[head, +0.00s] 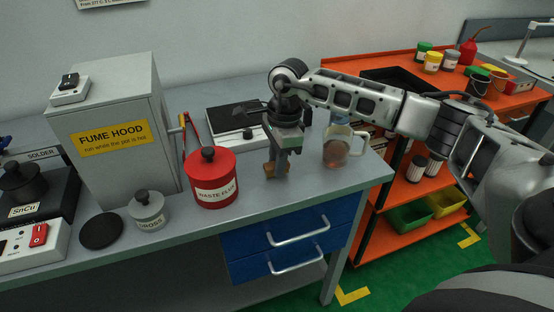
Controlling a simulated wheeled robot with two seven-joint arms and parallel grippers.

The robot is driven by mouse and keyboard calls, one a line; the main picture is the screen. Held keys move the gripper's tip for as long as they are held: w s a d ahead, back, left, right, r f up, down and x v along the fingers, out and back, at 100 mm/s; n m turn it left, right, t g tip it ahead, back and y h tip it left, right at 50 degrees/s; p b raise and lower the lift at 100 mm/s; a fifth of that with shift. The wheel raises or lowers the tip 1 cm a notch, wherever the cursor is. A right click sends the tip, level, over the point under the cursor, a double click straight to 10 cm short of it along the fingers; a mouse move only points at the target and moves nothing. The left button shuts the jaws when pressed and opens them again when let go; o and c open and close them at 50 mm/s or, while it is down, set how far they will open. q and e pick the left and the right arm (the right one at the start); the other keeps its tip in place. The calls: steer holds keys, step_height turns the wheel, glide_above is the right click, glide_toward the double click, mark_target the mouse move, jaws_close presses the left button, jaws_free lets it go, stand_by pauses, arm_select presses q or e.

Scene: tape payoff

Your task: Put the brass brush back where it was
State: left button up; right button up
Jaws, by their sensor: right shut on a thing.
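My right gripper (280,161) points down over the grey bench, in front of the dark flat plate and left of the clear mug. It is shut on a small brown-tan piece (277,172) at its fingertips. This looks like part of the brass brush; the rest is hidden by the fingers or too small to make out. I cannot tell whether the piece touches the bench top. My left gripper is not in view.
A red waste flux can (213,180) stands left of the gripper. A clear mug (336,151) stands close on its right. A dark flat plate (226,119) lies behind. The fume hood (110,138) is further left. Bare bench (310,187) lies in front; an orange cart stands right.

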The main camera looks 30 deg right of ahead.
steer(key=shift+f, duration=0.45)
steer(key=o, duration=0.9)
steer(key=shift+r, duration=0.1)
steer(key=r, duration=0.4)
steer(key=d+r, duration=0.1)
steer(key=r, duration=0.3)
steer(key=r+b, duration=0.1)
steer(key=r, duration=0.3)
steer(key=shift+s+d, duration=0.15)
steer(key=shift+d, duration=0.05)
